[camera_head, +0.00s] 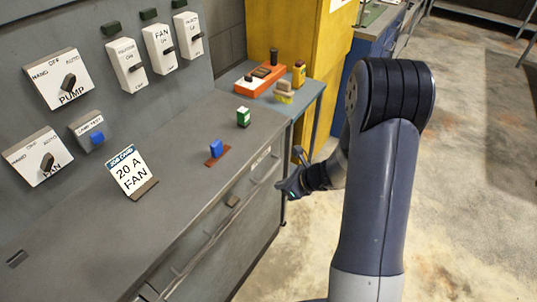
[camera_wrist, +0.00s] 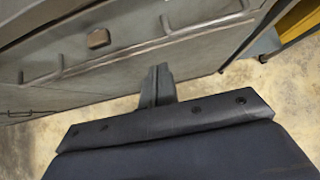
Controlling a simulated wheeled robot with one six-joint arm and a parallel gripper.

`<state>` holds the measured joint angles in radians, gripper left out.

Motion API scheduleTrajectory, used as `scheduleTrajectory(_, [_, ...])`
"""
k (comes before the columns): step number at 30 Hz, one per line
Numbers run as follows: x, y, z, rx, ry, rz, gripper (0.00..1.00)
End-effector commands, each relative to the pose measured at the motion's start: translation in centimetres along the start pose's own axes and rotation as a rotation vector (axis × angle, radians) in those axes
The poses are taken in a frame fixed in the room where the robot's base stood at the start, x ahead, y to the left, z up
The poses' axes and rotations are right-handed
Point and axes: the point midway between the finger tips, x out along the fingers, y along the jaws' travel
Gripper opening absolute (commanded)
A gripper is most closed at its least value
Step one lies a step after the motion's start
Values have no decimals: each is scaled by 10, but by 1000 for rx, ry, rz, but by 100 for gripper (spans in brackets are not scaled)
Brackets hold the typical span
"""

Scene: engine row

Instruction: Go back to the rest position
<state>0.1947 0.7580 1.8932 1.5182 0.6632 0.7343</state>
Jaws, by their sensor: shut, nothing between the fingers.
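My gripper (camera_head: 287,188) is at the front of the grey console, a little below its top edge, and holds nothing. My arm rises on the right in the head view and bends down toward the console front. In the wrist view my gripper's fingers (camera_wrist: 158,80) are together, pointing toward the grey cabinet front (camera_wrist: 190,55). I cannot tell how far the fingertips are from the cabinet.
On the console top (camera_head: 150,220) are a job card (camera_head: 131,172), a blue block (camera_head: 216,148) on a red base and a green block (camera_head: 243,117). A side table holds an orange tray (camera_head: 258,82). Concrete floor (camera_head: 470,180) on the right is clear.

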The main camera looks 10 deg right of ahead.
Motion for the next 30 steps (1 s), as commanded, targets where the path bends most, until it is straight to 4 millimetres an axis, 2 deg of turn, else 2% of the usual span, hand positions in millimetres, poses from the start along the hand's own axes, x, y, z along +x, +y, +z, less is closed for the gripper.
scheduleTrajectory(9, [0, 0, 0, 0, 0, 1, 0])
scheduleTrajectory(14, [10, 1, 0, -1, 1, 3, 0])
scheduleTrajectory(30, [93, 1, 0, 0, 1, 3, 0])
